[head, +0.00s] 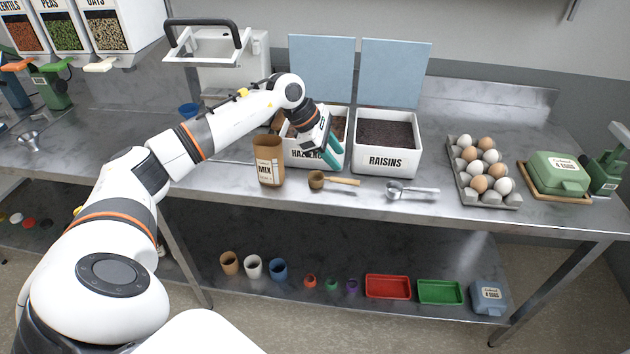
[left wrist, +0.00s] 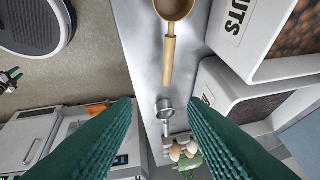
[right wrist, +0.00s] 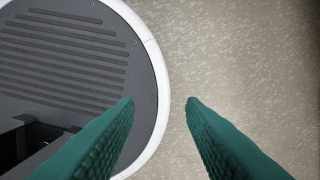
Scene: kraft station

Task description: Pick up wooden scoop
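The wooden scoop (head: 318,181) lies on the steel counter in front of the hazelnuts bin, its bowl to the left and its handle pointing right. It also shows in the left wrist view (left wrist: 169,58), bowl at the top edge and handle pointing down the picture. My left gripper (head: 337,160) is above the counter in front of the bins, near the scoop and not touching it. In the left wrist view its green fingers (left wrist: 160,105) are apart with nothing between them. My right gripper (right wrist: 160,103) is open and empty above the floor beside my base; it is not in the head view.
A metal scoop (head: 410,190) lies to the right of the wooden one. A brown MIX bag (head: 268,160) stands to its left. The hazelnuts bin (head: 318,158) and raisins bin (head: 387,160) stand behind. An egg tray (head: 487,200) is farther right.

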